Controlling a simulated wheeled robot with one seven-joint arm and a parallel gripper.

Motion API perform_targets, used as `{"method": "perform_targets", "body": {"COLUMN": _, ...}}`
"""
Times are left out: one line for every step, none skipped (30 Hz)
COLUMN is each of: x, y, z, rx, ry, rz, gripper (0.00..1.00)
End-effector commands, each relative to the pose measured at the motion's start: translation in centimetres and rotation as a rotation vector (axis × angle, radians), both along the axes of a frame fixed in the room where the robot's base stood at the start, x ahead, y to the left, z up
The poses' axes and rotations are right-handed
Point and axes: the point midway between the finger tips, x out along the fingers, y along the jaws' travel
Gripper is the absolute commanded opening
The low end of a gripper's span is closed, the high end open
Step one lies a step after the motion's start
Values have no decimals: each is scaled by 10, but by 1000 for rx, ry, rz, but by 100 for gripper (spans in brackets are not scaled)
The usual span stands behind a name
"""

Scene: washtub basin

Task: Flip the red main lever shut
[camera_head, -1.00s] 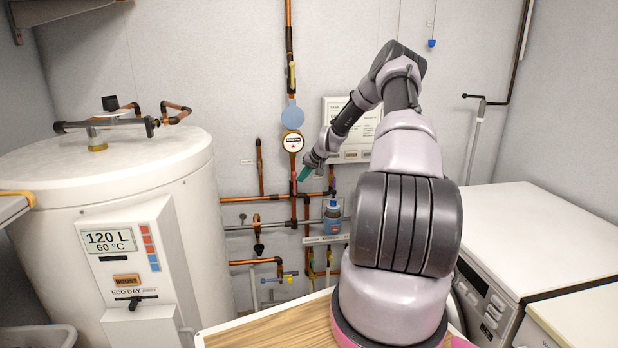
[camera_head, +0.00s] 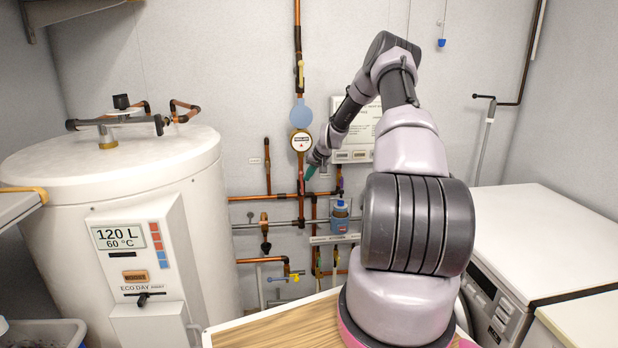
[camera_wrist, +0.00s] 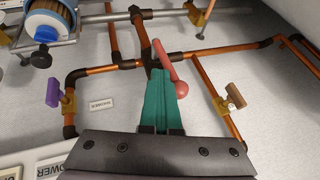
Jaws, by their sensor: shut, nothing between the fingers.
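The red lever (camera_wrist: 160,58) shows in the wrist view as a thin rod with a round ball end. It is mounted on a dark fitting of the copper pipework, and its rod runs slantwise to the pipe. My gripper (camera_wrist: 164,74) has teal fingers, shut and empty. The fingertips lie right beside the lever's rod, with the ball just to their right; I cannot tell if they touch. In the head view my gripper (camera_head: 309,173) is at the pipes below the round meter, and the lever (camera_head: 301,184) is only a small reddish patch beside it.
The wrist view shows a purple-handled valve (camera_wrist: 54,91), a brown-handled valve (camera_wrist: 234,96) and a filter (camera_wrist: 46,27) close around the gripper. In the head view, a white water tank (camera_head: 110,215) stands left, a white machine (camera_head: 545,235) right, and a round meter (camera_head: 301,141) above.

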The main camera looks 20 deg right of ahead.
Motion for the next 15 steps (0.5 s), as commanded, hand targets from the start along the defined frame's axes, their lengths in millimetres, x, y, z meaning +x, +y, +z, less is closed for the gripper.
{"method": "perform_targets", "body": {"x": 1, "y": 4, "z": 1, "rx": -11, "ry": 4, "rz": 3, "gripper": 0}}
{"method": "perform_targets", "body": {"x": 1, "y": 5, "z": 1, "rx": -19, "ry": 6, "rz": 4, "gripper": 0}}
{"method": "perform_targets", "body": {"x": 1, "y": 6, "z": 1, "rx": -32, "ry": 10, "rz": 4, "gripper": 0}}
{"method": "perform_targets", "body": {"x": 2, "y": 7, "z": 2, "rx": -44, "ry": 13, "rz": 6, "gripper": 0}}
{"method": "perform_targets", "body": {"x": 2, "y": 9, "z": 2, "rx": -56, "ry": 16, "rz": 6, "gripper": 0}}
{"method": "perform_targets", "body": {"x": 3, "y": 11, "z": 2, "rx": -74, "ry": 21, "rz": 7, "gripper": 0}}
{"method": "perform_targets", "body": {"x": 3, "y": 12, "z": 2, "rx": -89, "ry": 25, "rz": 7, "gripper": 0}}
{"method": "perform_targets", "body": {"x": 4, "y": 14, "z": 3, "rx": -106, "ry": 30, "rz": 8, "gripper": 0}}
{"method": "perform_targets", "body": {"x": 5, "y": 17, "z": 3, "rx": -132, "ry": 36, "rz": 9, "gripper": 0}}
{"method": "perform_targets", "body": {"x": 5, "y": 19, "z": 4, "rx": -152, "ry": 41, "rz": 9, "gripper": 0}}
{"method": "perform_targets", "body": {"x": 6, "y": 22, "z": 4, "rx": -173, "ry": 47, "rz": 10, "gripper": 0}}
{"method": "perform_targets", "body": {"x": 6, "y": 24, "z": 4, "rx": -203, "ry": 56, "rz": 10, "gripper": 0}}
{"method": "perform_targets", "body": {"x": 7, "y": 26, "z": 3, "rx": -226, "ry": 63, "rz": 11, "gripper": 0}}
{"method": "perform_targets", "body": {"x": 8, "y": 28, "z": 3, "rx": -248, "ry": 68, "rz": 10, "gripper": 0}}
{"method": "perform_targets", "body": {"x": 8, "y": 31, "z": 3, "rx": -277, "ry": 77, "rz": 11, "gripper": 0}}
